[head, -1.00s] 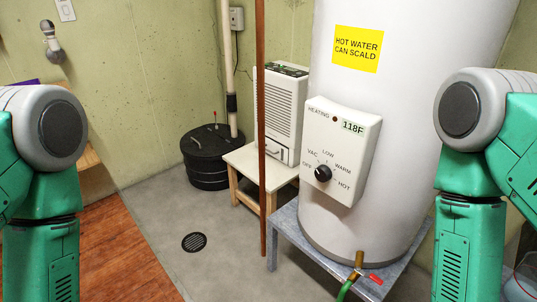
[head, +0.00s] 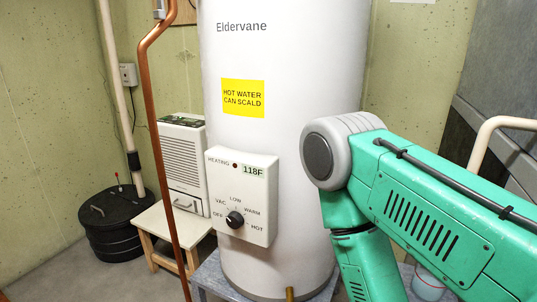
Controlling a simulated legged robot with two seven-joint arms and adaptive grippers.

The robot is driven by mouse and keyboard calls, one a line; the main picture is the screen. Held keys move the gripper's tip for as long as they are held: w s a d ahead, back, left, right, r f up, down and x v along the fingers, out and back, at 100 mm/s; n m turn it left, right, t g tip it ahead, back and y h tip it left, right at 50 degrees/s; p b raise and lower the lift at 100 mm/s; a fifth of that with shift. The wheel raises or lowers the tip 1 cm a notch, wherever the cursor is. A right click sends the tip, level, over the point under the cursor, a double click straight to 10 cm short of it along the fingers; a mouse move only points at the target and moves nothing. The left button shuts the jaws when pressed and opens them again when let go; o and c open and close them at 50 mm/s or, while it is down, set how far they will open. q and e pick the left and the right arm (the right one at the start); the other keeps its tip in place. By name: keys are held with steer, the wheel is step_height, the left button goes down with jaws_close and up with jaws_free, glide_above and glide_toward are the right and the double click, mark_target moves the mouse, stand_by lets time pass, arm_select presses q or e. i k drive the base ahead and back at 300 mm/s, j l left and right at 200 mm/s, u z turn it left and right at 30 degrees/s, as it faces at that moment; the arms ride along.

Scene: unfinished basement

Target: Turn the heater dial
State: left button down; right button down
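The heater is a tall white tank (head: 282,150) marked "Eldervane" in the middle of the head view. A white control box (head: 262,200) is on its front, with a small display reading 118F. The black round dial (head: 235,220) sits low on the box, among the labels OFF, VAC, LOW, WARM and HOT. Its exact setting is too small to tell. My green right arm shows to the right of the tank, apart from the dial, but its gripper is out of view. My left arm and gripper are out of view.
A copper pipe (head: 152,120) runs vertically left of the tank. A white dehumidifier-like unit (head: 182,160) stands on a small wooden table (head: 153,222). A black lidded sump (head: 112,220) is at the left. The tank rests on a grey stand (head: 210,280).

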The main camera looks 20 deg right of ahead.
mark_target(235, 220)
steer(key=k+z, duration=0.15)
steer(key=z, duration=0.35)
steer(key=k+z, duration=0.15)
steer(key=z, duration=0.35)
steer(key=k+l+z, duration=0.1)
steer(key=z, duration=0.4)
steer(key=k, duration=0.05)
